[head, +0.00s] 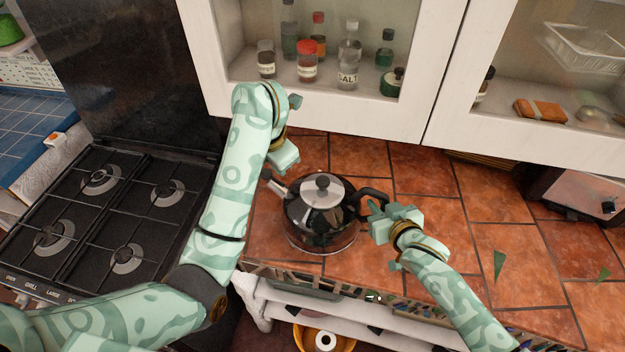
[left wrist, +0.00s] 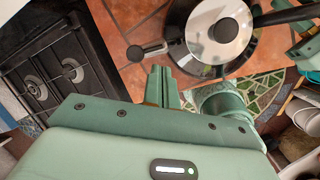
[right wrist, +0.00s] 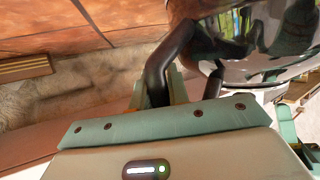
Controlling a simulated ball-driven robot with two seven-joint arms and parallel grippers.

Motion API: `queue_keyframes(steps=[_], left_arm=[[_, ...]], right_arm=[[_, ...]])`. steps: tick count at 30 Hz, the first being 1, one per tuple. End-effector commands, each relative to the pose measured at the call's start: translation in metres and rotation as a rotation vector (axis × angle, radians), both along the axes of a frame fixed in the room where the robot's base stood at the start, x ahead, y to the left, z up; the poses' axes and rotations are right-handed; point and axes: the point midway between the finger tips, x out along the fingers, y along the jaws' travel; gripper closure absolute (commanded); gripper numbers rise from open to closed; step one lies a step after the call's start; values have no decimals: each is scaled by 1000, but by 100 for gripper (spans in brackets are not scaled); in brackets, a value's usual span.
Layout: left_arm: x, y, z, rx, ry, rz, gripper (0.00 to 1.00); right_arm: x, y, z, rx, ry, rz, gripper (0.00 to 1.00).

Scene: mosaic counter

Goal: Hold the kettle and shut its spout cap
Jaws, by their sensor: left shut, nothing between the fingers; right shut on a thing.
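The kettle (head: 318,222), glossy black with a silver lid and black knob, stands upright on the tiled counter. Its spout (head: 278,188) points left, toward the stove side; the dark spout cap (left wrist: 135,53) shows at its tip in the left wrist view. Whether the cap is open or shut is unclear. My right gripper (head: 374,212) is shut on the black handle (right wrist: 166,60) at the kettle's right. My left gripper (head: 287,160) is shut and empty, above and behind the spout in the head view; its fingers (left wrist: 162,84) appear just below the spout in the left wrist view.
A black gas stove (head: 105,225) lies to the left. White cabinets (head: 325,115) with bottles and jars hang behind the kettle. A toaster-like appliance (head: 580,195) stands at the right. The tiled counter (head: 465,235) between is mostly clear. Open shelves lie below its front edge.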

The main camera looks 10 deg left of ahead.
Motion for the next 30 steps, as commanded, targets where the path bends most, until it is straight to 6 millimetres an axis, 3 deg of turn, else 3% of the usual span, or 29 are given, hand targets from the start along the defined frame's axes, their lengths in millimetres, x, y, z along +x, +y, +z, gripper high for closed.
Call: queue_keyframes(steps=[4, 8, 12, 15, 17, 21, 25, 30], left_arm=[[-9, 25, -20, 61, 33, 13, 100], [-28, 79, -41, 273, 36, -31, 100], [-43, 143, -42, 719, -34, -356, 100], [-51, 160, -34, 1082, -76, -764, 100], [-59, 153, -30, 1287, -100, -1056, 100], [-77, 109, -23, 1634, -197, -1599, 100], [-84, 63, -8, 1844, -322, -1845, 100], [-82, 44, 2, 2004, -358, -1950, 100]], right_arm=[[0, -1, 0, -1, 1, -1, 100], [0, -1, 0, -1, 1, -1, 100], [0, -1, 0, -1, 1, -1, 100], [0, -1, 0, -1, 1, -1, 100], [0, 0, 0, -1, 1, -1, 100], [0, 0, 0, -1, 1, 0, 100], [0, 0, 0, -1, 0, 0, 100], [0, 0, 0, 0, 0, 0, 100]])
